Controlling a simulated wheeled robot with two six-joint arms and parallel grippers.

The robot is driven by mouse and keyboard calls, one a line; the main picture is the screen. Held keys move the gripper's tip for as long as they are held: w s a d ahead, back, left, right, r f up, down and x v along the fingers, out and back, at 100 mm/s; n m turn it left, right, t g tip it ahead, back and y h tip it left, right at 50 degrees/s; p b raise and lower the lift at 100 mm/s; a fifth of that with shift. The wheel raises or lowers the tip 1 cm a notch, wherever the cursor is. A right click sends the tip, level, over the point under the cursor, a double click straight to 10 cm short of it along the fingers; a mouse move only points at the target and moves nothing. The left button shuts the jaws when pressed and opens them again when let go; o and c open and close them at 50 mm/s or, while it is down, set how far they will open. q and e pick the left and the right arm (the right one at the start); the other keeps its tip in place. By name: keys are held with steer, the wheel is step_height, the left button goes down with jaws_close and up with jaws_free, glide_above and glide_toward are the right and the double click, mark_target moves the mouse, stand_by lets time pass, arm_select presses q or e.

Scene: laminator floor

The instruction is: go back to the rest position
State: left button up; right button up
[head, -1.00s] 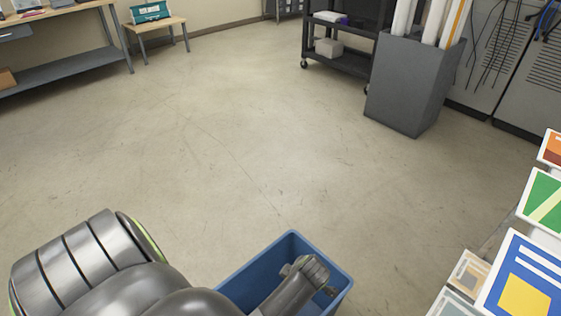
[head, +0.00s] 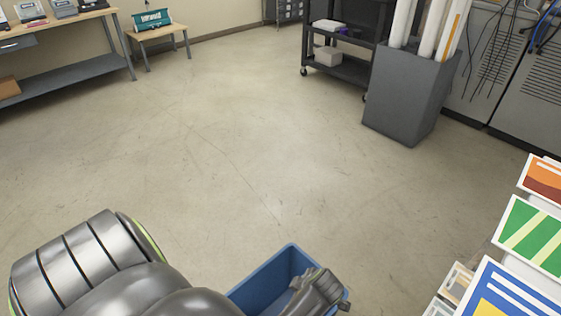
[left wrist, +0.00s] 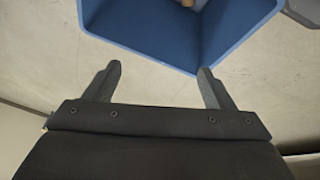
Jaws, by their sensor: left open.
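My left arm comes in from the lower left in the head view, and its wrist end (head: 318,290) is over the right side of a blue bin (head: 262,277). In the left wrist view my left gripper (left wrist: 160,78) is open, its two dark fingers apart with nothing between them. The blue bin (left wrist: 150,45) lies just beyond the fingertips there, and a small tan thing (left wrist: 187,3) shows inside it at the top edge. Most of the bin's inside is hidden by my arm in the head view. My right gripper is not in view.
A grey bin of paper rolls (head: 405,95) stands back right beside a black cart (head: 345,65). Colourful printed boards (head: 535,235) rise at the right edge. A workbench (head: 75,75) and small wooden table (head: 157,33) stand back left. The middle floor is clear.

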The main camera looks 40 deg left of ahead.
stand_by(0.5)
arm_select(q)
steer(key=s+a+r+m+t+h, duration=0.1)
steer(key=s+a+r+m+t, duration=0.15)
steer(key=s+r+m, duration=0.65)
steer(key=s+a+r+m+t+h, duration=0.15)
steer(key=s+a+r+m, duration=0.4)
steer(key=m, duration=0.55)
step_height(320, 180, down, 23)
steer(key=g, duration=0.2)
steer(key=s+d+f+g+h, duration=0.1)
steer(key=s+f, duration=1.4)
steer(key=f, duration=0.1)
steer(key=shift+g, duration=0.3)
steer(key=shift+s+d+f, duration=0.15)
steer(key=shift+s+f, duration=0.05)
steer(key=shift+s, duration=0.2)
steer(key=shift+c, duration=0.5)
